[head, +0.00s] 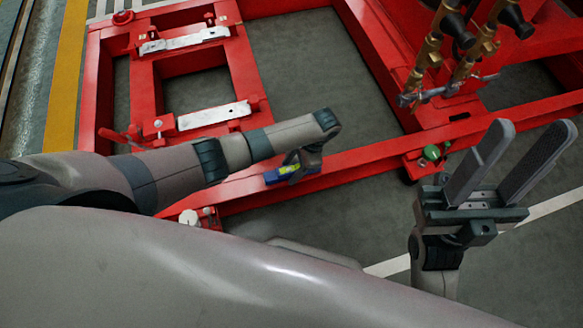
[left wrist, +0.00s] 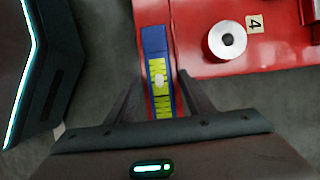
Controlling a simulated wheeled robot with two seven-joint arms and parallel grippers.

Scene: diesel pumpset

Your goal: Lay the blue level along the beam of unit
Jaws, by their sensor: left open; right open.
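The blue level (head: 281,174), with yellow-green markings, lies along the red beam (head: 370,156) of the frame. In the left wrist view the level (left wrist: 155,45) lies lengthwise over a narrow red strip. My left gripper (head: 300,163) is above the level, partly hiding it in the head view. In the left wrist view its fingers are open, one on each side of the level's lower part; I cannot tell whether they touch it. My right gripper (head: 518,160) is open and empty, its fingers pointing up and right, at the right of the head view.
A white round knob (left wrist: 227,41) and a "4" label (left wrist: 255,23) are on red metal beside the level. Brass valves (head: 430,60) stand at upper right. Grey floor (head: 300,60) shows inside the frame.

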